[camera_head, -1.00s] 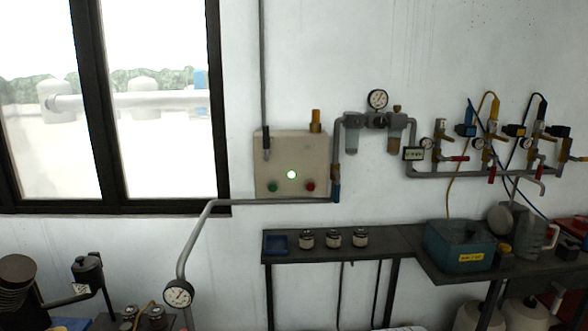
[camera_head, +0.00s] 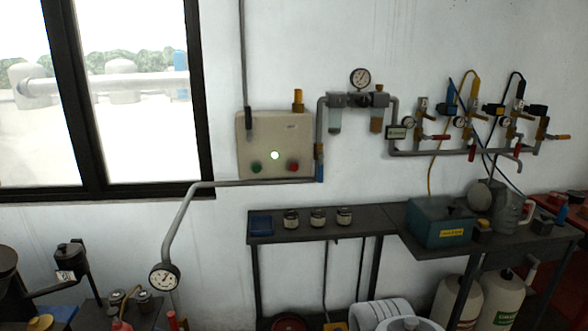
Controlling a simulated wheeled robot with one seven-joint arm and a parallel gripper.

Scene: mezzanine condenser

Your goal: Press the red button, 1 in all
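The red button (camera_head: 293,167) sits at the lower right on the front of a beige control box (camera_head: 246,142) mounted on the wall. A green button (camera_head: 256,167) is at the lower left of the same box, and a lit white-green lamp (camera_head: 275,155) is between them, slightly higher. Nothing covers the red button in this view. My gripper does not show. A white rounded shape at the bottom edge looks like part of my arm; its end is out of sight.
A narrow dark shelf (camera_head: 323,222) with a blue tray (camera_head: 261,225) and several small jars stands below the box. A bent grey pipe with a gauge (camera_head: 164,277) rises at the left. A teal box (camera_head: 439,224) stands on the bench at right. Pipes and valves line the wall.

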